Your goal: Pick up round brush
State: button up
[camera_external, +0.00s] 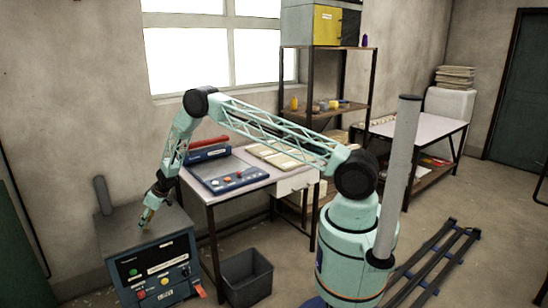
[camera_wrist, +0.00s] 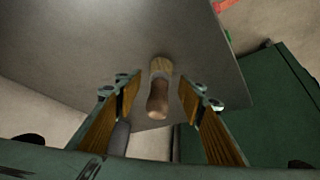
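The round brush (camera_wrist: 159,90) shows in the wrist view as a small light-wood piece with a rounded brown end. It is at the grey machine top, near its edge. My gripper (camera_wrist: 160,84) is open, with one finger on each side of the brush and a visible gap on both sides. In the external view my gripper (camera_external: 148,214) points down over the top of the grey control cabinet (camera_external: 170,249). The brush is too small and covered to make out clearly there.
A grey upright cylinder (camera_external: 102,195) stands at the cabinet's back left corner. To the right is a table (camera_external: 232,191) with a blue panel (camera_external: 228,175) and a red-handled tool. A dark bin (camera_external: 247,278) sits on the floor. The cabinet top around my gripper looks mostly clear.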

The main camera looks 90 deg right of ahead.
jog(key=shift+x, duration=1.1)
jog(key=c, duration=0.9)
